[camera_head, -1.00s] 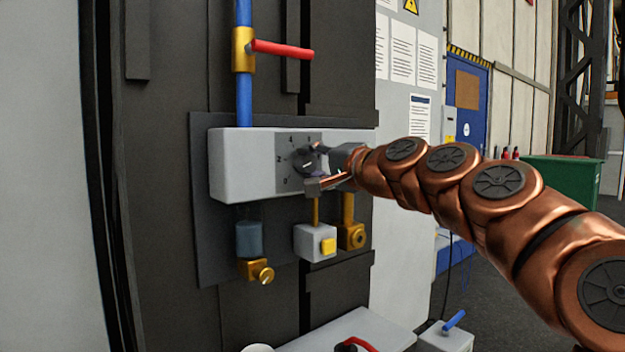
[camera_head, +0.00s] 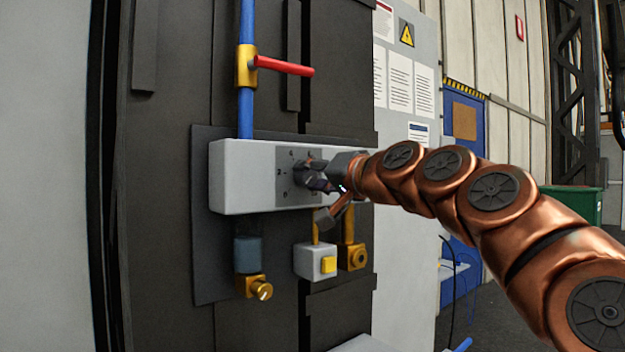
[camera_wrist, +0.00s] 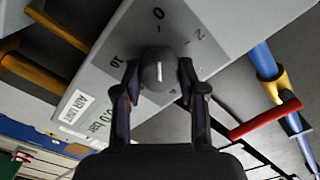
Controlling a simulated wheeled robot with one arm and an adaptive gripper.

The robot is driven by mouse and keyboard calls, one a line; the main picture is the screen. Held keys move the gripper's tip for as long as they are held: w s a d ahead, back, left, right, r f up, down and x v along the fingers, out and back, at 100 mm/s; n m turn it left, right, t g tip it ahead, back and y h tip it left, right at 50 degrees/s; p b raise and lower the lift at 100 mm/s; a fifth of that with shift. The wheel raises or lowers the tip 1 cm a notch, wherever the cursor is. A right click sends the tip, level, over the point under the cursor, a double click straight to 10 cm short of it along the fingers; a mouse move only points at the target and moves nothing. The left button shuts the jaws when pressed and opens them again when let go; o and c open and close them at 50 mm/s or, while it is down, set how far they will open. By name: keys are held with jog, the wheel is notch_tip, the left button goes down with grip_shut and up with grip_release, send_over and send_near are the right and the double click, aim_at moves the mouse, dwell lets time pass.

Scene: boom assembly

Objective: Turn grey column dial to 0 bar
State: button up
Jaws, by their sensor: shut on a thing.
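The grey column dial (camera_head: 301,172) is a dark round knob on the dark scale plate of a light grey box (camera_head: 245,178). In the wrist view the dial (camera_wrist: 158,68) shows a white pointer line, roughly upright in the picture. The 0 mark (camera_wrist: 158,13) is above it, the 2 to the upper right and the 10 to the left. My gripper (camera_head: 314,176) reaches the dial from the right. In the wrist view my gripper (camera_wrist: 160,80) has one finger on each side of the knob and is shut on it. In the head view the fingers partly hide the scale.
A red lever (camera_head: 285,66) juts from a blue pipe above the box. Below the box are a brass valve (camera_head: 257,288), a small box with a yellow button (camera_head: 328,264) and a brass fitting (camera_head: 353,256).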

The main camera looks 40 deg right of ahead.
aim_at(301, 149)
jog(key=o, duration=1.1)
jog(key=shift+o, duration=0.2)
jog(key=shift+r, duration=0.1)
jog(key=shift+d+r, duration=0.15)
jog(key=shift+r, duration=2.35)
notch_tip(301, 149, up, 5)
jog(key=shift+f, duration=0.1)
